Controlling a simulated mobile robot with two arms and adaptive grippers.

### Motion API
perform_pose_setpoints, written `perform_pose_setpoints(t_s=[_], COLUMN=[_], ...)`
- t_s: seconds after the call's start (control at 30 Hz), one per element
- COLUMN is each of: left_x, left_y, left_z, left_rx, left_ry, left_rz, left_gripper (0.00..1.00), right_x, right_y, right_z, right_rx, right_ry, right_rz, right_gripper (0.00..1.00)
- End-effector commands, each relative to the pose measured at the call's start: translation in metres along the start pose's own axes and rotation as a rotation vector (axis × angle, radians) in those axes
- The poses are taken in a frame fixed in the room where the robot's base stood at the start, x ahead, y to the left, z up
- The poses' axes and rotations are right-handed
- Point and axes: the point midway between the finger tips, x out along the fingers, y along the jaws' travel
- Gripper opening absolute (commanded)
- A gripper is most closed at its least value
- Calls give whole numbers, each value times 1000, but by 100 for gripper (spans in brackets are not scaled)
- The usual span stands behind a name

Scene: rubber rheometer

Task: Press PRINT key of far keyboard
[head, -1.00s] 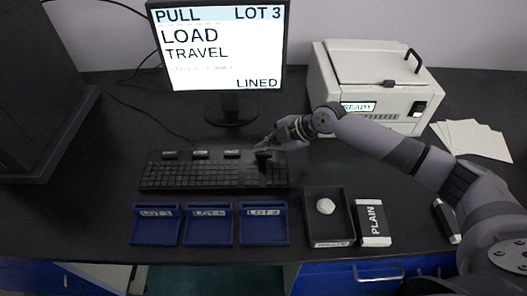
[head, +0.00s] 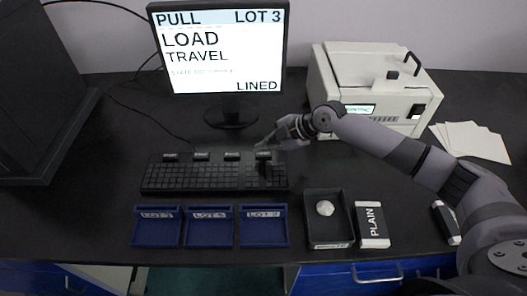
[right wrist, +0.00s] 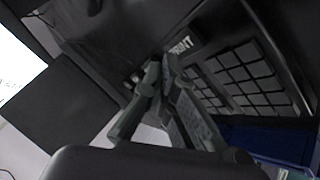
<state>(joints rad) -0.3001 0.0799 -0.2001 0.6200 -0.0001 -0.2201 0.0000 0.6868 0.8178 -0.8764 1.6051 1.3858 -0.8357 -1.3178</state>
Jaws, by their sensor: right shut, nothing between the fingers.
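The black keyboard (head: 200,178) lies in front of the monitor, with several labelled keys along its back edge. The rightmost labelled key (head: 264,155) sits just below my right gripper in the head view. In the right wrist view a key marked PRINT (right wrist: 181,47) shows right beside the fingertips. My right gripper (head: 265,145) is shut and empty, over the back right end of the keyboard; the right wrist view shows its fingers (right wrist: 168,75) together. Whether the fingertips touch the key I cannot tell. My left gripper is not in view.
The monitor (head: 220,48) stands behind the keyboard, and a beige machine (head: 375,90) at the back right. Blue trays (head: 210,240), a black tray (head: 328,236) and a PLAIN box (head: 372,222) are in front. White sheets (head: 470,142) lie at right.

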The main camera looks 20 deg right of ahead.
Motion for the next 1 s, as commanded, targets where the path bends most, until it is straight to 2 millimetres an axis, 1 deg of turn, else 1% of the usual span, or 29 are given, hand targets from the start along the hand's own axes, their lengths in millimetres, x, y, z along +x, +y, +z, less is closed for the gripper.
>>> perform_pose_setpoints(t_s=[0.33, 0.8, 1.0], left_x=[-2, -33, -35], left_y=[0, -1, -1], left_z=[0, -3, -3], left_rx=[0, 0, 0], left_ry=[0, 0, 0], left_rz=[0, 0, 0], left_gripper=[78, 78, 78], right_x=[-2, -33, -36], right_y=[2, 24, 26], right_z=[-2, -24, -26], right_rx=[-1, -2, -1], right_ry=[0, 1, 0], right_rz=[1, 2, 0], right_gripper=[0, 0, 0])
